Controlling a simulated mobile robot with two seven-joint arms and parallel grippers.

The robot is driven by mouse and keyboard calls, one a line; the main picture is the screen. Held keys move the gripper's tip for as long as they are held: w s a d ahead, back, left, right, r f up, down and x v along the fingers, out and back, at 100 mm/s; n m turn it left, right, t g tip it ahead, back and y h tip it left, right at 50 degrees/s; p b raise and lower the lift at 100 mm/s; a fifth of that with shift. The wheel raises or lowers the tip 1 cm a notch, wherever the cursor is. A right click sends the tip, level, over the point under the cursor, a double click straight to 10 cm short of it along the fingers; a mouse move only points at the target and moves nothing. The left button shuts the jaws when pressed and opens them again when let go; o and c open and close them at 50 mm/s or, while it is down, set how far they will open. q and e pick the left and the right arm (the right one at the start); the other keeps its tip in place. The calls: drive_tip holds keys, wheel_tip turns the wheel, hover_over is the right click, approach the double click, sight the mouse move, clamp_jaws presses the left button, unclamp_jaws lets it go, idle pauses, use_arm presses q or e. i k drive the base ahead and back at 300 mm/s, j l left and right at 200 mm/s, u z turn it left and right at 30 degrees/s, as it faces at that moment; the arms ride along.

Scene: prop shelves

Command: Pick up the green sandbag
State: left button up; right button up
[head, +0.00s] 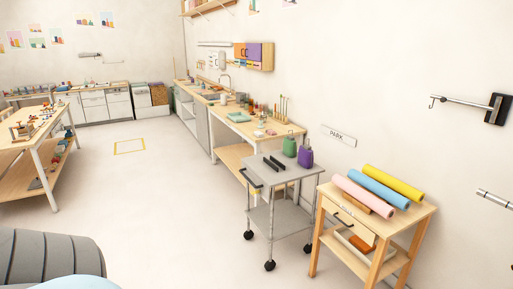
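A green sandbag (289,146) stands upright on the top of a grey metal trolley (293,173), near its back edge by the wall. A purple bag (306,157) of similar shape stands close to its right and front. Two dark bars (273,163) lie on the trolley to the left of the green sandbag. Neither of my grippers shows in the head view. Only part of my own body shows at the bottom left.
A wooden stand with pink, blue and yellow rolls (378,187) is right of the trolley. A long workbench (243,127) runs along the wall behind it. A wooden table (50,135) stands at the left. The floor between is clear, with a yellow marked square (129,146).

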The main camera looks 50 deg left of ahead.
sight(290, 149)
drive_tip(key=u, duration=1.65)
drive_tip(key=i+j+u, duration=0.1)
drive_tip(key=i+u, duration=0.5)
drive_tip(key=i, duration=4.95)
drive_tip(key=i+z, duration=0.2)
drive_tip(key=z, duration=0.2)
drive_tip(key=i+j+z, duration=0.1)
drive_tip(key=z, duration=0.35)
drive_tip(key=i+j+z, duration=0.2)
drive_tip(key=z, duration=0.2)
drive_tip(key=i+z, duration=0.1)
drive_tip(key=z, duration=1.65)
